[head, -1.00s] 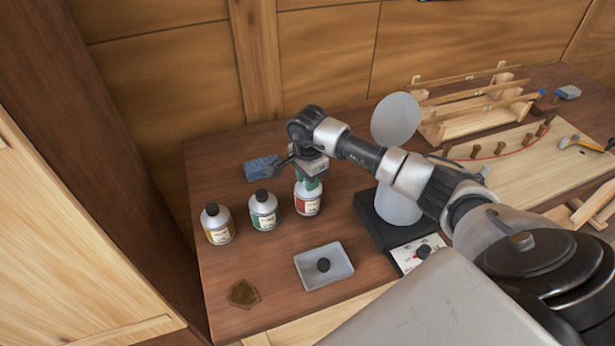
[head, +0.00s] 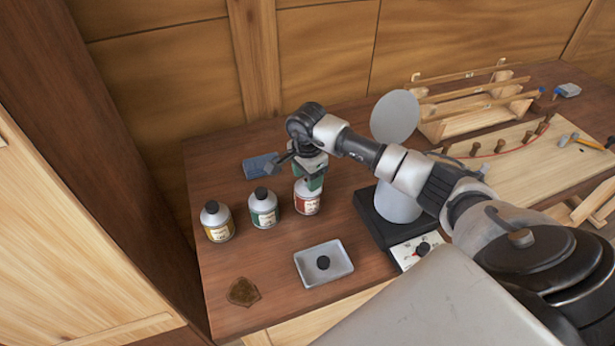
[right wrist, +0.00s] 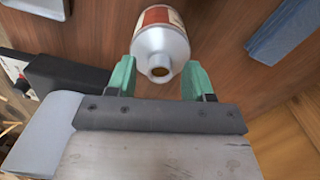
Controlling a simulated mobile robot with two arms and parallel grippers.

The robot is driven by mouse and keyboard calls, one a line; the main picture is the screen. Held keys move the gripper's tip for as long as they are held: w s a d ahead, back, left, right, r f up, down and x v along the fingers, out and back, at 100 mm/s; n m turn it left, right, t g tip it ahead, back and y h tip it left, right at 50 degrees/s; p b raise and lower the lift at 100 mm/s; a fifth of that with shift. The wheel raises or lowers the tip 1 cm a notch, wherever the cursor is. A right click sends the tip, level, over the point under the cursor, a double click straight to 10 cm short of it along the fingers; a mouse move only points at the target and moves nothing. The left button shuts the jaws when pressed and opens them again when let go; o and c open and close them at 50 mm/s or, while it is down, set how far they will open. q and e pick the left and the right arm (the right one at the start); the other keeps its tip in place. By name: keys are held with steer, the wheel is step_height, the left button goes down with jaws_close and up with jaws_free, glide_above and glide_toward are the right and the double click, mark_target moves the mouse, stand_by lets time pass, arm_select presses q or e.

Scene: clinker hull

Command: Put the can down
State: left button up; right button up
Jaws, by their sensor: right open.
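The can with a red label (head: 307,201) stands upright on the brown workbench, at the right end of a row of similar cans. My right gripper (head: 313,182) is at its top, coming from behind. In the right wrist view the can (right wrist: 161,47) shows its open neck between the green fingertips of my right gripper (right wrist: 158,78). The fingers are open, with a gap at least on the right side. A can with a green label (head: 264,212) and one with a yellow label (head: 217,226) stand to its left. My left gripper is not in view.
A grey tray (head: 337,275) holding a black cap (head: 323,262) lies in front. A blue block (head: 261,166) lies behind the cans. A black device with a pale disc (head: 395,115) stands to the right. A brown patch (head: 243,292) marks the front left.

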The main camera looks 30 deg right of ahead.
step_height(320, 180, up, 11)
steer(key=b, duration=0.3)
steer(key=shift+r, duration=0.2)
